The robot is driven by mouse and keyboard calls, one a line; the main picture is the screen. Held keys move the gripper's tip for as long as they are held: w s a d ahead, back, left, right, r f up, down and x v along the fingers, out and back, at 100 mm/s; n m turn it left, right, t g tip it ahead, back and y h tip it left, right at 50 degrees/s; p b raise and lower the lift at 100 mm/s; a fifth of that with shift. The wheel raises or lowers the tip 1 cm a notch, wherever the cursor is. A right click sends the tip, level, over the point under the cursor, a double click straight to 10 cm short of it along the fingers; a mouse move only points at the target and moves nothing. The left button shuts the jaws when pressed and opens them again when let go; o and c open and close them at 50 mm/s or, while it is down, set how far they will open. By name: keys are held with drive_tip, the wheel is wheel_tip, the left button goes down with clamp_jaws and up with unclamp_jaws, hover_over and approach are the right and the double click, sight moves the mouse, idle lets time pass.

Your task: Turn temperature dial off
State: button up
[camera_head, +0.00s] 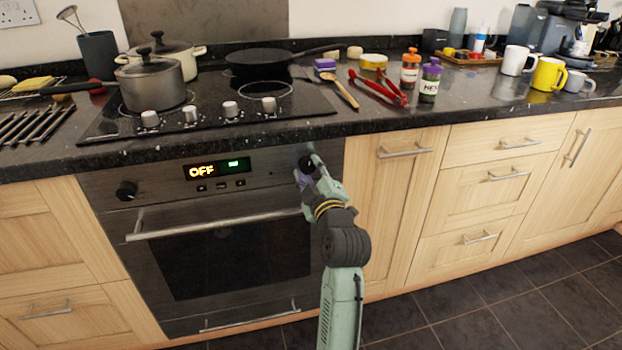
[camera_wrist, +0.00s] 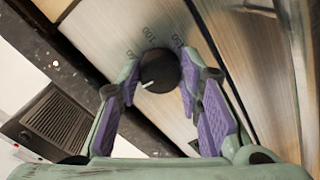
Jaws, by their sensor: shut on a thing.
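The temperature dial (camera_wrist: 160,70) is a round black knob with a white pointer mark, on the metal oven panel. Numbers are printed around it, including 100. In the head view the dial (camera_head: 306,163) is at the right end of the panel, partly covered by my gripper (camera_head: 308,172). In the wrist view my gripper (camera_wrist: 160,82) has its purple-padded fingers on both sides of the dial, shut on it. The oven display (camera_head: 217,169) reads OFF in yellow, with a small green readout beside it.
A second black knob (camera_head: 126,190) is at the panel's left end. The oven door handle (camera_head: 215,224) runs below the panel. The dark countertop (camera_head: 250,133) overhangs above, with hob knobs, pots and a pan. Wooden drawers (camera_head: 478,195) stand to the right.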

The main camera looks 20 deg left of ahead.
drive_tip(key=shift+n+b, duration=0.35)
drive_tip(key=shift+n, duration=0.35)
drive_tip(key=o, duration=1.2)
drive_tip(key=shift+c, duration=0.2)
drive_tip(key=shift+s, duration=0.1)
drive_tip(key=v, duration=1.2)
